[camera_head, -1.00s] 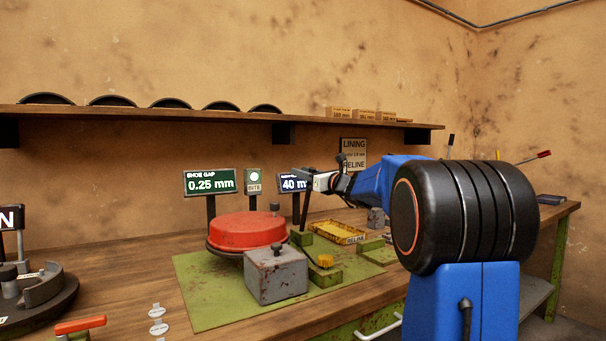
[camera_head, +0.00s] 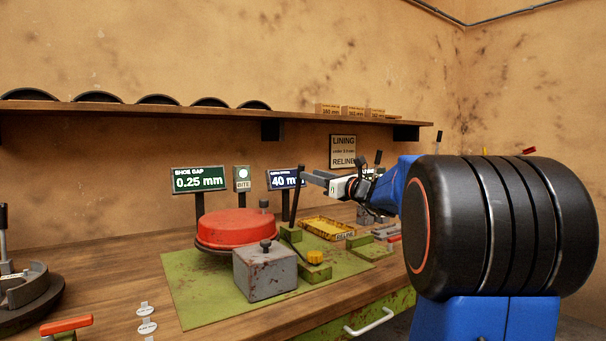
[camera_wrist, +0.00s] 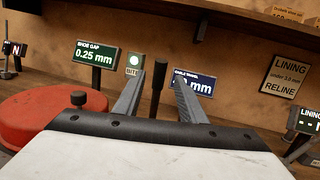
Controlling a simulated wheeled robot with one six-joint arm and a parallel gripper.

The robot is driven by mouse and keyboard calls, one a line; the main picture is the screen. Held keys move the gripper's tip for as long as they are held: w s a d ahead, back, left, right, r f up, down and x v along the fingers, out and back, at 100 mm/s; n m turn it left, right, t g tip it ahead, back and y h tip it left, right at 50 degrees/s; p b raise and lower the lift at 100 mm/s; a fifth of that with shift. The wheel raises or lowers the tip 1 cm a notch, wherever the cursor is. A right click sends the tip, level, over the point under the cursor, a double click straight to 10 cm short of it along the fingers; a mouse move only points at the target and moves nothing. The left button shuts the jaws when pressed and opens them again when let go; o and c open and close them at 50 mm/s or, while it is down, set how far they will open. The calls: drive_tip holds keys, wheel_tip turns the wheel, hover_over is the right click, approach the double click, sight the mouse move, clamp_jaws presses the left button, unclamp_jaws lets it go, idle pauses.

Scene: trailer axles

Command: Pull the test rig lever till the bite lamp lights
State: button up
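The test rig lever (camera_head: 294,205) is a dark rod standing slightly tilted behind the grey block, beside the red drum (camera_head: 238,228). In the wrist view the lever (camera_wrist: 158,85) shows in the gap between my fingers, with space on both sides. My gripper (camera_head: 308,176) is open at the height of the lever's top; I cannot tell how deep the lever sits between the fingertips. The bite lamp (camera_head: 242,173) is a pale round light above the word BITE, also seen in the wrist view (camera_wrist: 134,60); I cannot tell whether it is lit.
The shoe gap display (camera_head: 198,180) reads 0.25 mm. A grey block (camera_head: 265,272) and a yellow knob (camera_head: 315,257) stand in front of the lever. A yellow tray (camera_head: 327,228) lies to the right.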

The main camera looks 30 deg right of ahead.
drive_tip(key=r+v, duration=0.1)
drive_tip(key=v, duration=0.5)
drive_tip(key=shift+s+f, duration=0.35)
drive_tip(key=shift+f, duration=0.2)
drive_tip(key=shift+d, duration=0.1)
